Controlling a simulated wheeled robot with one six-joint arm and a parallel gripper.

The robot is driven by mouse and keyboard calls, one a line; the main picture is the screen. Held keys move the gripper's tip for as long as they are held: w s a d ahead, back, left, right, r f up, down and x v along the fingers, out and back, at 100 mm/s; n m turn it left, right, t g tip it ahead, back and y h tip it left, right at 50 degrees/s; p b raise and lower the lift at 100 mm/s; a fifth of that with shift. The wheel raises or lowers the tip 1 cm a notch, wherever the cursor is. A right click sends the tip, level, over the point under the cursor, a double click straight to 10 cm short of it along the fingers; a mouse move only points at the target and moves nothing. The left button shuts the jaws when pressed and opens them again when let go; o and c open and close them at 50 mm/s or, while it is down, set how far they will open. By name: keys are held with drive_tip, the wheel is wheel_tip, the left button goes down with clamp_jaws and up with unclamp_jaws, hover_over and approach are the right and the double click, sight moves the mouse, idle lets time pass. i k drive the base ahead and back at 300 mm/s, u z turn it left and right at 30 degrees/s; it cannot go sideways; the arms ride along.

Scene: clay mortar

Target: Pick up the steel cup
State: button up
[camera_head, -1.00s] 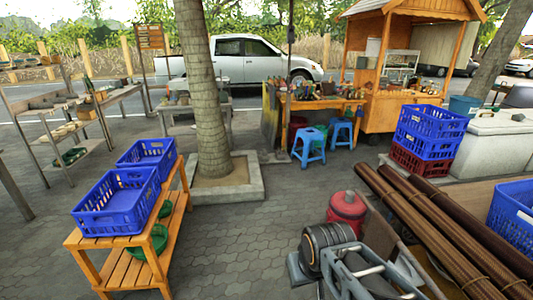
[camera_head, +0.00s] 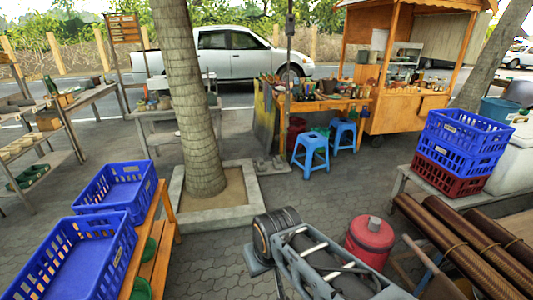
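I cannot make out a steel cup for certain in the head view. Small items too small to tell apart stand on the wooden table (camera_head: 312,103) by the food stall and on the grey table (camera_head: 163,113) behind the tree. Part of my own arm shows at the bottom middle. My gripper's fingers do not show.
Blue crates (camera_head: 70,262) sit on a wooden rack at lower left. A tree in a concrete-edged planter (camera_head: 222,217) stands centre-left. Blue stools (camera_head: 311,152), a red canister (camera_head: 370,240), brown rolls (camera_head: 455,250) and stacked crates (camera_head: 462,140) are at right. Paving between is open.

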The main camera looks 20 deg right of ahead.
sight(375, 222)
drive_tip(key=z, duration=0.1)
drive_tip(key=i, duration=2.2)
drive_tip(key=z, duration=1.1)
drive_tip(key=i, duration=1.15)
drive_tip(key=z, duration=1.6)
drive_tip(key=i, duration=0.65)
drive_tip(key=z, duration=0.4)
